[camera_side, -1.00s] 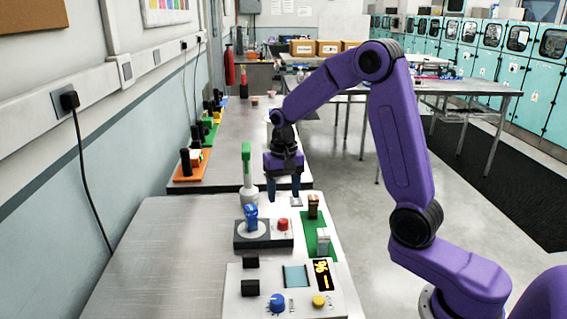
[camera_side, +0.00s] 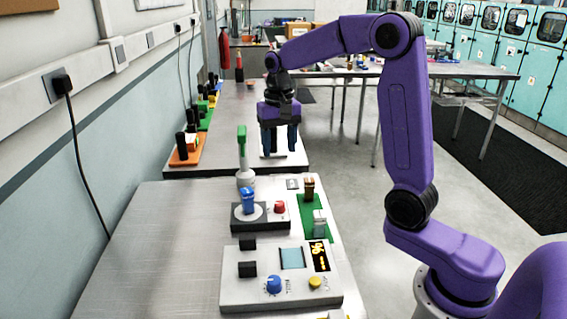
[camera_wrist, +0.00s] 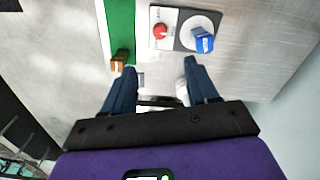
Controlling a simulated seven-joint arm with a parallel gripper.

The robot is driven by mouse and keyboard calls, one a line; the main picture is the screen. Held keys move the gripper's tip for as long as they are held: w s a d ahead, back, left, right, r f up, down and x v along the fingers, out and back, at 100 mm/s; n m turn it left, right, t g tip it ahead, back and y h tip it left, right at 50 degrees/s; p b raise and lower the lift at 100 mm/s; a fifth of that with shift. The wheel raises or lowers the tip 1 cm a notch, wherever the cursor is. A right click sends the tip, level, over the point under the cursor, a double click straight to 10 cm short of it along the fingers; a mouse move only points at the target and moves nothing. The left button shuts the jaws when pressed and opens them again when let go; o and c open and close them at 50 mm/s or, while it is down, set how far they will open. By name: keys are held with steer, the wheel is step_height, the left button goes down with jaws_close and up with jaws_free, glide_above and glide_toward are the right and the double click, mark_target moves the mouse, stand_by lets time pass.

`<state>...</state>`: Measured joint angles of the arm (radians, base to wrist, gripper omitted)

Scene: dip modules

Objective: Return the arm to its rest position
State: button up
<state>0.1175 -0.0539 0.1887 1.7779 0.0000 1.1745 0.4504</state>
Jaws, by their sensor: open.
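My gripper (camera_side: 279,139) is open and empty. In the side view it hangs pointing down above the far part of the work surface, behind the green-topped post. Its two dark blue fingers also show in the wrist view (camera_wrist: 160,85), spread apart with nothing held between them. My purple arm reaches in from the right, with its upper link raised. No marker for a rest position shows.
Below stand a grey module with a blue part (camera_side: 248,198) and red button (camera_side: 279,207), a white panel (camera_side: 240,293) with knobs, a green board (camera_side: 309,229), and a green-topped post (camera_side: 242,150). An orange base (camera_side: 186,156) stands at the left wall.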

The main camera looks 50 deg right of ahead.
steer(key=s+a+f+n, duration=0.2)
steer(key=s+a+n, duration=0.6)
steer(key=s+a, duration=0.3)
steer(key=s+d+f+n, duration=0.1)
steer(key=s+n, duration=0.4)
steer(key=s, duration=0.5)
steer(key=s+d+f+n, duration=0.1)
steer(key=s+f+n, duration=0.1)
steer(key=s+n, duration=0.3)
steer(key=s, duration=0.4)
steer(key=shift+s+f, duration=0.15)
steer(key=shift+s, duration=0.25)
